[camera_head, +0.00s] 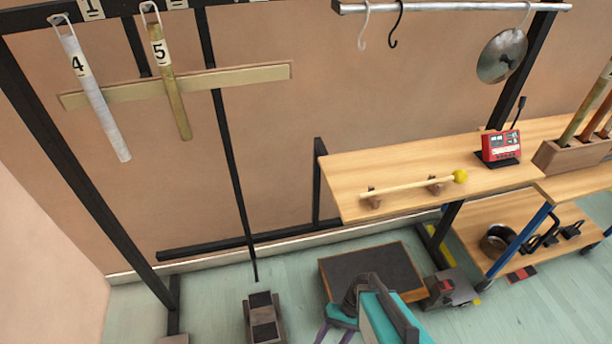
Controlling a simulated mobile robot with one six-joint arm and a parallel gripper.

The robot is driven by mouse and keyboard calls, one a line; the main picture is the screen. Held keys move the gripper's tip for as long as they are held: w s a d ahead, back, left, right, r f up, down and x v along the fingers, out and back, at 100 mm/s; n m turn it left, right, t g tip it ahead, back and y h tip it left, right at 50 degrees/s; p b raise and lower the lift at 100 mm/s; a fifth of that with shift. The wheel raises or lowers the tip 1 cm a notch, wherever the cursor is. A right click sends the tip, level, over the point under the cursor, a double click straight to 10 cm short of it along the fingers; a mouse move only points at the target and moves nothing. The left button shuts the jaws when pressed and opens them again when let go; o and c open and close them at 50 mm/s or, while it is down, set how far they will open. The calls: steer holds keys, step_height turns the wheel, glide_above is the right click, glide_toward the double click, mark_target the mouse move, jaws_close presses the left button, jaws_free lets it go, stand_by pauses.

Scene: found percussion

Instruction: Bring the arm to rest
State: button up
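I cannot make out my gripper or its fingertips in the head view. A teal and dark grey shape low in the middle may be part of my arm, but I cannot tell. Two tubes hang from the black frame at the left: a pale grey tube labelled 4 (95,95) and an olive-yellow tube labelled 5 (168,85). A mallet with a yellow head (459,177) lies across two small wooden rests on the wooden bench (350,160).
A red device (501,147) stands on the bench, near a wooden block holding sticks (575,154). A metal lid (502,55) and empty hooks hang from the rail (450,7). A black pot (497,241) sits on the lower shelf.

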steer(key=s+d+r+h, duration=0.1)
steer(key=s+d+h, duration=0.1)
steer(key=d+h, duration=0.3)
steer(key=d, duration=0.4)
steer(key=shift+s+d+r+t, duration=0.15)
steer(key=shift+s+d+t, duration=0.15)
steer(key=shift+s+t, duration=0.1)
